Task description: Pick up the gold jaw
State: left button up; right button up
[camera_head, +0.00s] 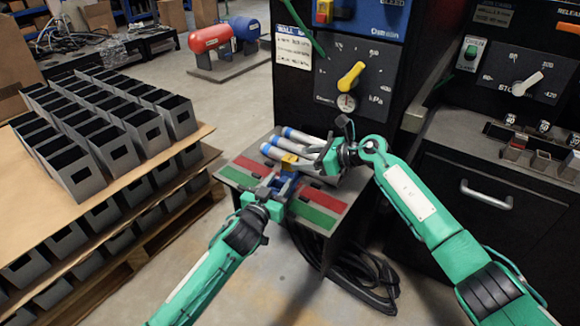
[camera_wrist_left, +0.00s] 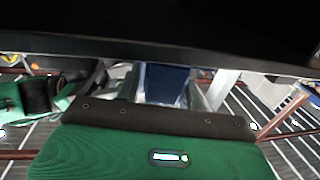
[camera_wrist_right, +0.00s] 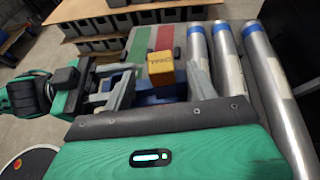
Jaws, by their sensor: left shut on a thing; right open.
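The gold jaw (camera_head: 288,161) is a small yellow block on the blue part (camera_head: 282,184) at the middle of the small bench. In the right wrist view the gold jaw (camera_wrist_right: 161,68) shows lettering and lies between the lines of the two fingers. My right gripper (camera_head: 312,160) is open, just to the right of the gold jaw; I cannot tell whether a finger touches it. My left gripper (camera_head: 273,191) is shut on the blue part from the lower left. The blue part (camera_wrist_left: 166,84) also shows between the fingers in the left wrist view.
Silver tubes with blue bands (camera_wrist_right: 237,75) lie beside the right gripper. The bench top has red and green strips (camera_head: 314,215). A black machine with a yellow knob (camera_head: 351,76) stands behind. Grey bins (camera_head: 75,170) fill the pallet at left. Dark cables (camera_head: 355,275) hang below the bench.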

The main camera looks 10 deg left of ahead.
aim_at(295, 159)
jog(key=shift+f+x, duration=0.15)
jog(key=shift+x, duration=1.25)
jog(key=shift+f+x, duration=0.1)
jog(key=shift+x, duration=1.3)
jog(key=shift+d, duration=0.15)
grip_shut()
jog(key=shift+r, duration=0.15)
notch_tip(295, 159, up, 28)
pick_arm(q)
jog(key=o, duration=1.1)
